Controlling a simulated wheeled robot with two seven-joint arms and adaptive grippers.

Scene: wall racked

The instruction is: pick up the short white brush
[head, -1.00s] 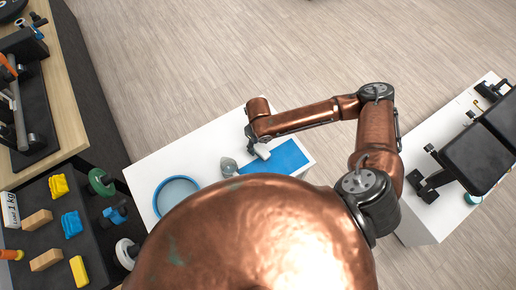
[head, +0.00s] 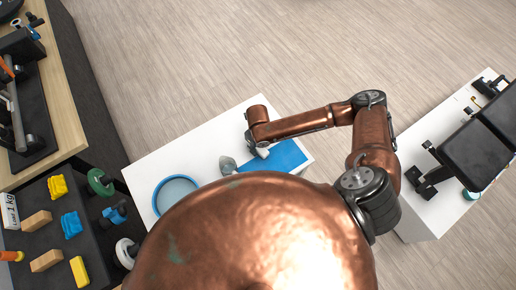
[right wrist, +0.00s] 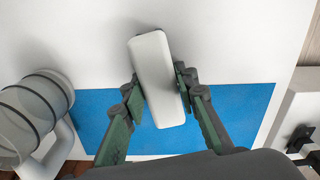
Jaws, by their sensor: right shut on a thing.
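The short white brush (right wrist: 160,75) shows in the right wrist view as a pale rounded block, slightly tilted, over the blue mat (right wrist: 235,110) and the white table top. My right gripper (right wrist: 160,92) has its green and grey fingers on both sides of the brush and is shut on it. In the head view the brush (head: 262,153) is a small white bit under my right wrist, at the blue mat (head: 288,155); my gripper's fingers are mostly hidden there. I cannot tell whether the brush touches the mat. My left gripper is not in view.
A round blue tray (head: 175,195) lies further left. A white table (head: 440,150) with a black bench stands right. A dark rack with blocks is left.

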